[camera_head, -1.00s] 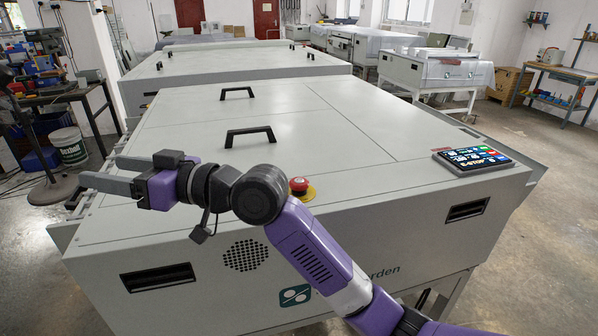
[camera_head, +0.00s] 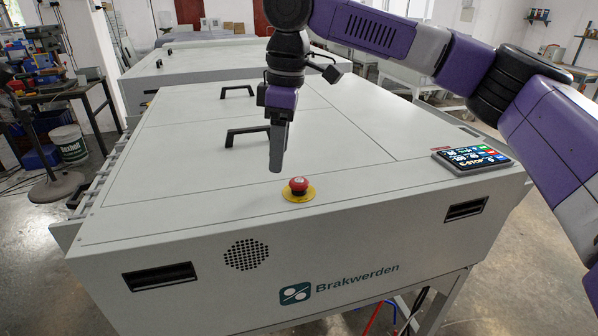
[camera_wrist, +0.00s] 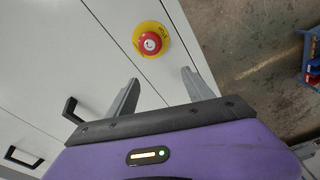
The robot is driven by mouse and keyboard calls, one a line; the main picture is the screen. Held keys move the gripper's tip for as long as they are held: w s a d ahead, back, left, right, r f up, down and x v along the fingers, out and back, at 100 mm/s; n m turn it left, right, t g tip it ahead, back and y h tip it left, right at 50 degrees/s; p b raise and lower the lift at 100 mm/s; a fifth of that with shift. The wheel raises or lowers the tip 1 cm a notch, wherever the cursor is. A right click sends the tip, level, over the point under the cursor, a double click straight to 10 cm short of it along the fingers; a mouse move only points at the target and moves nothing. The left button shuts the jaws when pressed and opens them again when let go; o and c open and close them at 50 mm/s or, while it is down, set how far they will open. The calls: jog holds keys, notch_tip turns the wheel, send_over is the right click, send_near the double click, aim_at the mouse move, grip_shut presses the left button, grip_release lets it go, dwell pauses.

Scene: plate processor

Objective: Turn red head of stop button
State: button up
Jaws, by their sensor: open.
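The stop button's red head (camera_head: 298,185) sits on a round yellow base near the front edge of the grey machine's top (camera_head: 200,185). In the wrist view the red head (camera_wrist: 150,43) with its white mark shows on the yellow base (camera_wrist: 163,31), beyond the fingertips. My gripper (camera_head: 276,170) points down above the machine, a little left of the button in the head view, apart from it. In the wrist view my gripper (camera_wrist: 160,78) shows two spread fingers with nothing between them.
Two black handles (camera_head: 248,134) stand up from the machine's top behind the button. A control panel with a screen (camera_head: 470,159) lies at the right front corner. The lid around the button is flat and clear.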

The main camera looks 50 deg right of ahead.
aim_at(299, 180)
jog(key=s+d+r, duration=0.1)
jog(key=s+d+g, duration=0.1)
jog(key=shift+s+d+r+h, duration=0.2)
jog(key=shift+d+r+h, duration=0.1)
jog(key=shift+r, duration=0.05)
jog(key=shift+s+d+f+m, duration=0.1)
jog(key=shift+s+d+m, duration=0.05)
jog(key=shift+m, duration=0.15)
notch_tip(299, 180, down, 8)
jog(key=shift+r, duration=0.2)
